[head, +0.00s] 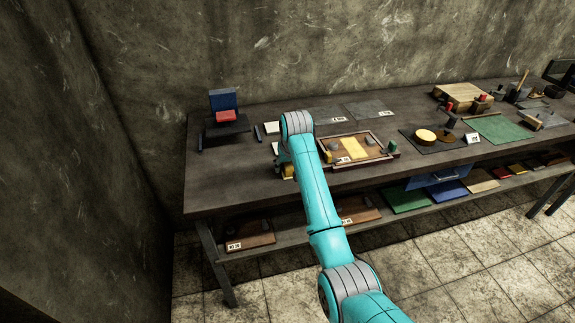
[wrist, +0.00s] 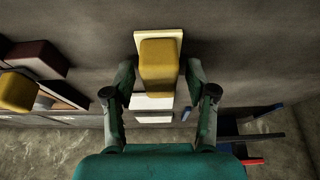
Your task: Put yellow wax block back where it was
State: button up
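The yellow wax block (wrist: 158,68) is between the two fingers of my gripper (wrist: 158,80) in the wrist view. The fingers look closed against its sides. A flat cream piece (wrist: 172,35) shows behind the block; I cannot tell whether they touch. In the head view the yellow block (head: 288,171) shows beside my gripper (head: 284,162), near the table's front left edge. My arm hides most of the gripper there.
A framed tray (head: 374,137) with a yellow sheet lies right of my arm. The table's left front (head: 225,180) is clear.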

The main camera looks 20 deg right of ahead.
jog(key=v, duration=1.2)
jog(key=shift+r, duration=0.2)
